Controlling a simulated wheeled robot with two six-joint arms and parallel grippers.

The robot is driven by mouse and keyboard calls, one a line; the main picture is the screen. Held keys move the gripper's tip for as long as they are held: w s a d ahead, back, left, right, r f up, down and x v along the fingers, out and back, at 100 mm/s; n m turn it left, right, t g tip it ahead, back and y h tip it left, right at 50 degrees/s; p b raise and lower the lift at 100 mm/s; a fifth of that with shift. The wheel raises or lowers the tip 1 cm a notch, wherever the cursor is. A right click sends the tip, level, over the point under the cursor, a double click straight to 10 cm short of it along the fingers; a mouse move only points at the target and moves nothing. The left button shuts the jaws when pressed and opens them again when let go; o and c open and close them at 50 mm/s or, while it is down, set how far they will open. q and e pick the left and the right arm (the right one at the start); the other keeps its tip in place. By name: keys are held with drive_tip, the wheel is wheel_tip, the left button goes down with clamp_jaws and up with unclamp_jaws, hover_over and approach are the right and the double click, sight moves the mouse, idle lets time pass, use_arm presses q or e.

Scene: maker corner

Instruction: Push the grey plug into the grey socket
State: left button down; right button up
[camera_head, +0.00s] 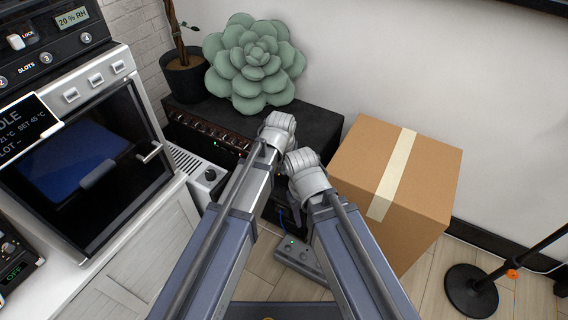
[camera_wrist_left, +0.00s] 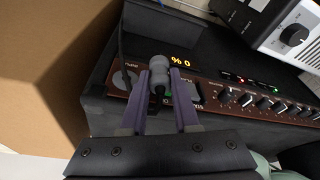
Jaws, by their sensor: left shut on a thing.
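The grey plug (camera_wrist_left: 160,64) is between the fingertips of my left gripper (camera_wrist_left: 161,78) in the left wrist view, with its dark end toward the camera. The gripper is shut on it. A round grey socket (camera_wrist_left: 121,79) appears on the amplifier's brown front panel (camera_wrist_left: 215,96), just left of the plug. The plug looks apart from it, but the depth gap is hard to judge. In the head view both wrists are over the amplifier (camera_head: 318,127), and they hide the plug and socket. My right gripper's fingers are hidden behind its own wrist.
A cardboard box (camera_head: 395,175) stands close to the right of the amplifier. A succulent (camera_head: 255,65) and a potted plant (camera_head: 184,78) are at the back. A dark cable (camera_wrist_left: 122,35) hangs near the plug.

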wheel_tip(320, 180, up, 14)
drive_tip(key=p, duration=1.3)
drive_tip(key=shift+r, duration=0.25)
